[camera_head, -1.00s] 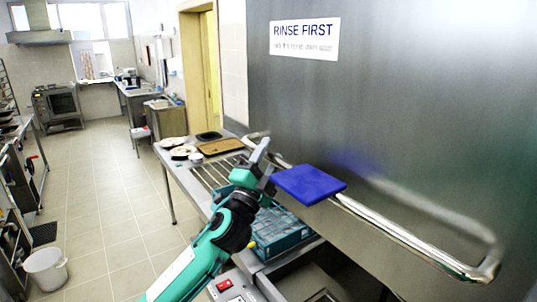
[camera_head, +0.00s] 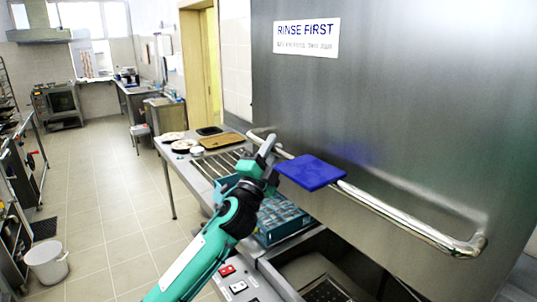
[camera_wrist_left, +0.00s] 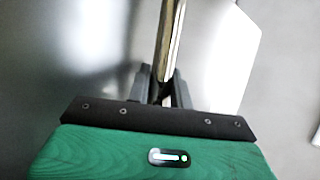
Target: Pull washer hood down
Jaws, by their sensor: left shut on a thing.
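The washer hood (camera_head: 400,110) is a large steel panel with a RINSE FIRST sign (camera_head: 307,37). It stands raised above the machine opening. A shiny bar handle (camera_head: 400,218) runs across its lower front. My left gripper (camera_head: 266,149) is at the far left part of this handle. In the left wrist view, its two fingers (camera_wrist_left: 160,88) are shut around the handle bar (camera_wrist_left: 170,40). A flat blue square (camera_head: 311,172) sits at the handle just right of the gripper; how it is attached cannot be told. My right gripper is not in view.
A blue-grey dish rack (camera_head: 280,217) sits below the handle on the steel counter (camera_head: 180,172). Red and white switches (camera_head: 227,270) are on the front panel. A white bucket (camera_head: 47,263) stands on the floor at left. The tiled aisle (camera_head: 110,200) is clear.

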